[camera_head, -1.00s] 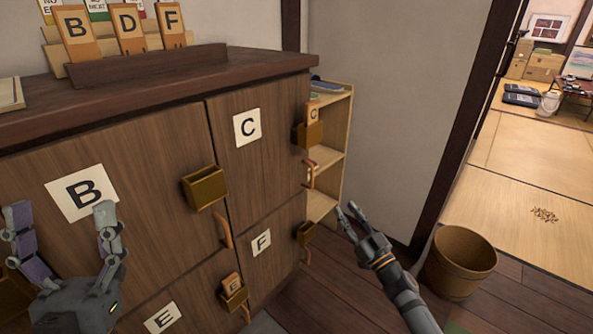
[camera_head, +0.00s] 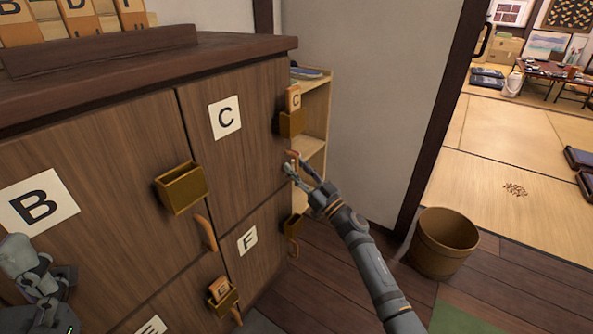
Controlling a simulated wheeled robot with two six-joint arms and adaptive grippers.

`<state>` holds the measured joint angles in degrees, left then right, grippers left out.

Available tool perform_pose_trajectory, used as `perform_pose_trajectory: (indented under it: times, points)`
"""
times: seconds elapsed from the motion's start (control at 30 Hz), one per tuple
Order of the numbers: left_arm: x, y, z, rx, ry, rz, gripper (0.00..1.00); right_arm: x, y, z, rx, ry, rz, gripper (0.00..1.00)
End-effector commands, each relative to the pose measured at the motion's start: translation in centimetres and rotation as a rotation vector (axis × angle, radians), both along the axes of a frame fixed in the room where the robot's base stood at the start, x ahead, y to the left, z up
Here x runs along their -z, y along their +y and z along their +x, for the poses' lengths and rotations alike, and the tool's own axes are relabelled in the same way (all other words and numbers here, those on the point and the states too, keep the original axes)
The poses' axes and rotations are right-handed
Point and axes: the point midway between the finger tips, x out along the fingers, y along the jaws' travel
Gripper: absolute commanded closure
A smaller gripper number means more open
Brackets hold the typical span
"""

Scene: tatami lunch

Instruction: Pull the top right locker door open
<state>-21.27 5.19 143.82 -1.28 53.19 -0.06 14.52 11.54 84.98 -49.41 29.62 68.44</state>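The top right locker door (camera_head: 232,165) is brown wood with a white "C" label (camera_head: 225,117). It looks shut, flush with the locker front. Its orange-brown handle (camera_head: 292,156) is at the door's right edge, below a brass holder (camera_head: 291,123) with a "C" tag. My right gripper (camera_head: 291,167) is at this handle, with its fingertips beside or around it. The fingers partly cover the handle, and whether they are closed on it is unclear. My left gripper (camera_head: 32,275) is at the lower left edge in front of the "B" door, partly cut off.
Door "F" (camera_head: 255,236) is below, with its own brass holder (camera_head: 293,224) and handle. A narrow shelf (camera_head: 318,112) stands behind the locker's right side. A brown bucket (camera_head: 441,243) stands on the floor to the right. Wooden tag racks (camera_head: 110,50) sit on top of the locker.

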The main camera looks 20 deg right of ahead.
Motion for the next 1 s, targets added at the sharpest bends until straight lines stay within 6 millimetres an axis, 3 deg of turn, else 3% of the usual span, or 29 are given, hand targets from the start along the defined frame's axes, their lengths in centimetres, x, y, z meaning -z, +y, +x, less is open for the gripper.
perform_pose_trajectory:
  times: [0.33,0.57,1.0]
  points:
    - [0.06,0.00,-0.01,-0.001,-0.001,0.000,0.25,-0.23,0.23,0.45,0.000,0.000,-0.001,0.68]
    - [0.05,0.00,-0.01,-0.001,-0.001,0.000,0.25,-0.23,0.22,0.44,0.000,0.000,-0.001,0.99]
    - [0.06,0.01,0.01,-0.001,0.000,0.000,0.25,-0.21,0.20,0.44,0.001,0.001,-0.001,1.00]
